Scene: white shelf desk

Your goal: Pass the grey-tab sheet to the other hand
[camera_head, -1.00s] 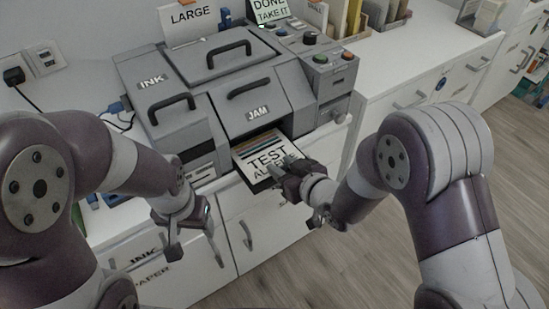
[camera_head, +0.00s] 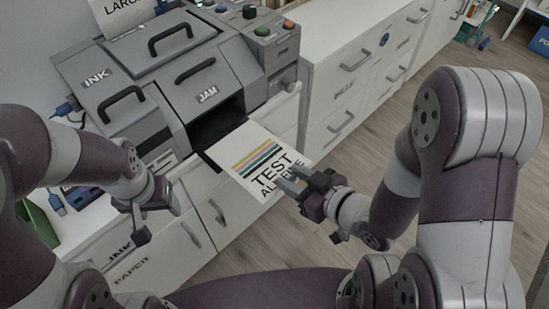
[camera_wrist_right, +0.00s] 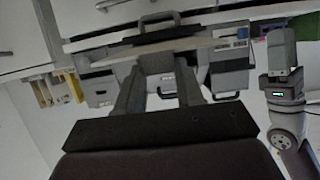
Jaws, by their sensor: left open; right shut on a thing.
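The sheet (camera_head: 262,160), white with coloured stripes and TEST lettering, lies tilted in front of the JAM printer's dark slot. My right gripper (camera_head: 294,183) is shut on its near right edge; the grey fingers cover part of the print and any tab there. In the right wrist view the sheet (camera_wrist_right: 150,52) shows nearly edge-on as a thin pale band between the fingers. My left gripper (camera_head: 156,212) is open and empty, left of the sheet and apart from it, in front of the cabinet. It also shows in the right wrist view (camera_wrist_right: 283,78).
The grey printer (camera_head: 160,75) stands on the white desk, with INK and JAM labels and handles. White drawers (camera_head: 365,60) continue to the right. A green item (camera_head: 40,228) is at the left. The wooden floor in front is clear.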

